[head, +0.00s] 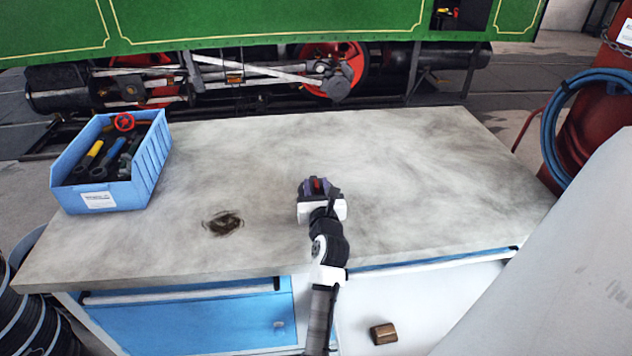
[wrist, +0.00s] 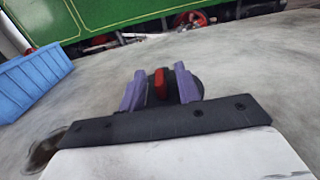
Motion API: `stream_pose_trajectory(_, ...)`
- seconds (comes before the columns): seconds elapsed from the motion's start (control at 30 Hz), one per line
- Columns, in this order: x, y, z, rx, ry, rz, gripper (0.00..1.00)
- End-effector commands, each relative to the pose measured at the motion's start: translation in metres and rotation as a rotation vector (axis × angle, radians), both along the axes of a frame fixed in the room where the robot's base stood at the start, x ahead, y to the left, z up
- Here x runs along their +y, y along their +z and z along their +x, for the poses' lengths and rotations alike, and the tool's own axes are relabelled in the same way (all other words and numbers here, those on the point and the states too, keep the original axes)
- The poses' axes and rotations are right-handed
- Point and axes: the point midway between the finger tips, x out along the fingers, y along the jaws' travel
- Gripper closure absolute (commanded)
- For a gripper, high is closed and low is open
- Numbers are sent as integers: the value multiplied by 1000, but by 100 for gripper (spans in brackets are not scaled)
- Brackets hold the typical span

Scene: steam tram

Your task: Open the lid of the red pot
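A dark round piece (wrist: 201,88) with an upright red part (wrist: 160,84) on it sits beyond my gripper in the wrist view. It may be the lid and its knob. I cannot make out the body of a red pot. My gripper (wrist: 159,76) has two purple fingers, one on each side of the red part, with a dark gap visible on both sides. In the head view my gripper (head: 318,185) is over the middle of the worktop, with the red part (head: 317,184) showing between its fingers. My gripper hides most of the dark piece there.
The grey worktop (head: 400,165) is largely clear, with a dark stain (head: 223,223). A blue bin (head: 140,180) of tools stands at its left. A small brown block (head: 383,333) lies below the front edge. A red cylinder (head: 600,120) with blue hose is at right.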

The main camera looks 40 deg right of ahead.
Motion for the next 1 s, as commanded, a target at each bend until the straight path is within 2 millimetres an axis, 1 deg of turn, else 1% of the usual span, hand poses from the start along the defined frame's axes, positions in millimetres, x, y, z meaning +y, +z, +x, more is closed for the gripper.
stream_pose_trajectory(0.13, -4, 0, 7, 0, 0, -1, 67)
stream_pose_trajectory(0.4, -5, 0, 8, 1, 0, -1, 67)
stream_pose_trajectory(0.47, -5, 0, 8, 1, 0, -1, 74)
stream_pose_trajectory(0.67, -5, 0, 8, 1, 0, -1, 100)
stream_pose_trajectory(1.0, -5, 0, 8, 0, 1, 0, 100)
